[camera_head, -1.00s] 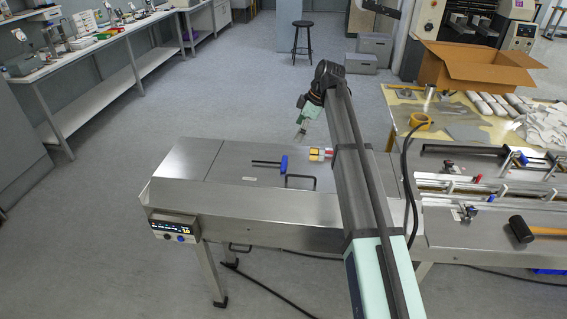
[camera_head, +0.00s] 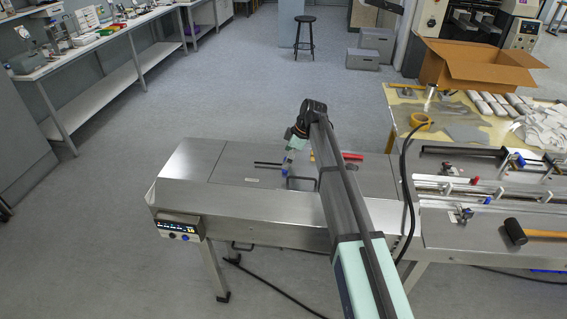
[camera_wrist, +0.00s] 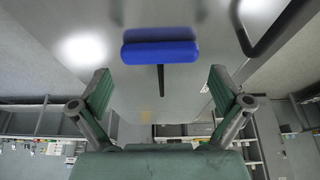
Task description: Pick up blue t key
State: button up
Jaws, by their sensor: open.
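The blue T key (camera_wrist: 160,52) lies on the steel machine top, with its blue crossbar handle near the upper middle of the wrist view. Its dark shaft runs down the wrist picture from the handle. Nothing is between the fingertips except the view of the key, and I see no contact.
A black bar handle (camera_wrist: 268,30) is fixed to the steel top (camera_head: 225,192) close to the key. A red item (camera_head: 352,156) lies right of my arm. A mallet (camera_head: 516,231) lies farther right. The steel top left of the key is clear.

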jog(key=shift+x, duration=1.1)
jog(key=c, duration=0.9)
jog(key=shift+r, duration=0.1)
